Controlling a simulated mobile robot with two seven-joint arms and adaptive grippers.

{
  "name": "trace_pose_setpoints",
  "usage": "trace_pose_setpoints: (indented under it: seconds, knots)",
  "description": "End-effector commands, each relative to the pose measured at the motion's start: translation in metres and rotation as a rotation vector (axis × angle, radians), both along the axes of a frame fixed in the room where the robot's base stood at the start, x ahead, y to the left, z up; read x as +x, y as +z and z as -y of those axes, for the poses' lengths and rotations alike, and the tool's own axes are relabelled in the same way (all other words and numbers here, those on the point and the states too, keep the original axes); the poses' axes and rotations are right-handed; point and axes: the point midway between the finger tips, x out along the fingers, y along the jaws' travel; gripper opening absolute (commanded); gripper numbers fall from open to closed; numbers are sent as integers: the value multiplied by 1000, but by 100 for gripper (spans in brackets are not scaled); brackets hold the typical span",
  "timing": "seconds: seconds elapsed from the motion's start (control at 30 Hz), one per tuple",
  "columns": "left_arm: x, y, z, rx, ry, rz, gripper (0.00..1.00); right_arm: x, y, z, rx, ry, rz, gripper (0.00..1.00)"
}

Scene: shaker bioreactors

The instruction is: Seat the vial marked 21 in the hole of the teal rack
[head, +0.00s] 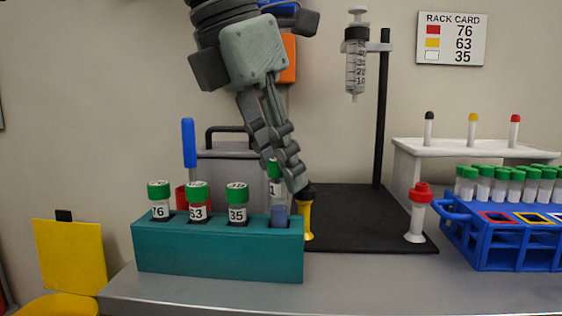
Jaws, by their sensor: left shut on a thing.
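The teal rack (218,252) stands near the front of the grey bench. Three green-capped vials stand in it, marked 76 (160,211), 63 (198,213) and 35 (237,214). A fourth green-capped vial (278,214) is upright at the rack's right end. Only a "1" of its label shows beside my finger, and its lower end meets the rack top; how deep it sits is hidden. My left gripper (281,172) comes down from above and is shut on this vial near its cap. My right gripper is not in view.
A red-and-white piece (418,212) stands on the black stand base (365,235), below a syringe (356,60). A blue rack (490,250) with several green-capped vials is at right.

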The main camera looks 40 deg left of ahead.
Motion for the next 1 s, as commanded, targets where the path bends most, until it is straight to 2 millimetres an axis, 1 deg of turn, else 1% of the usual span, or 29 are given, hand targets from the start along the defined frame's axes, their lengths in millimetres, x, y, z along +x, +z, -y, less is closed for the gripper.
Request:
trace_pose_setpoints:
  seconds: [0.33, 1.0]
  knots:
    - [0, -6, 0, 0, 0, 0, 5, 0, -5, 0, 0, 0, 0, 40]
    - [0, -9, 0, 0, 0, 0, 5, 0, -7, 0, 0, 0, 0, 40]
